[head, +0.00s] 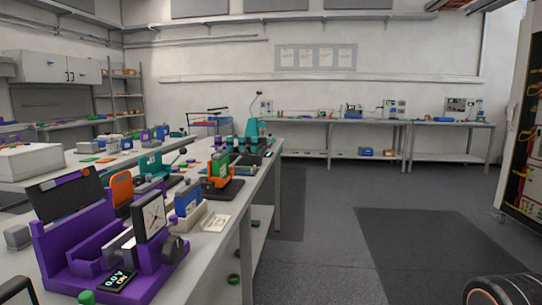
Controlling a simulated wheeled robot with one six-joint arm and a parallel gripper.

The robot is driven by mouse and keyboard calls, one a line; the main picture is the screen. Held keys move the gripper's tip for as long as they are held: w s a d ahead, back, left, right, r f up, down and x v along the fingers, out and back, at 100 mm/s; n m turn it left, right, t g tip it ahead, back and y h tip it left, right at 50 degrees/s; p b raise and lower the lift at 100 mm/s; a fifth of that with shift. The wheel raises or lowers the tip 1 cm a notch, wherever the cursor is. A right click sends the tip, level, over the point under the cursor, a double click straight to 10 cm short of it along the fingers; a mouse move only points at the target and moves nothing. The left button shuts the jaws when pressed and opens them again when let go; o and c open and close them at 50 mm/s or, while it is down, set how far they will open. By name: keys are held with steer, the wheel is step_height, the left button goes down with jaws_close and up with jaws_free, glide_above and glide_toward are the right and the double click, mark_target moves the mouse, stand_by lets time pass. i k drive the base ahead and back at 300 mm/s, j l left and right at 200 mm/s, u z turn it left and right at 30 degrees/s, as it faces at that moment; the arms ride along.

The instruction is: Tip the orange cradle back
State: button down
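An orange holder (218,168) stands on a dark base on the near workbench, with a pale and green block at its front. It looks roughly upright. A second orange piece, an upright rounded panel (122,188), stands behind the purple device to its left. I cannot tell for certain which of the two is the cradle. Their lower parts are partly hidden by things in front. My gripper is not recognisable in this view.
A purple device (75,240) with a dial, knob and lit display fills the near end of the workbench (208,262). A blue block (188,198) and a teal machine (253,135) also stand there. Open grey floor (335,220) lies right of the bench. A dark cabinet (522,140) stands far right.

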mark_target(219, 182)
steer(key=i+l, duration=0.2)
steer(key=i, duration=0.2)
steer(key=i+l, duration=0.2)
steer(key=i, duration=0.2)
steer(key=i+l+z, duration=0.1)
steer(key=i, duration=0.35)
steer(key=l, duration=0.1)
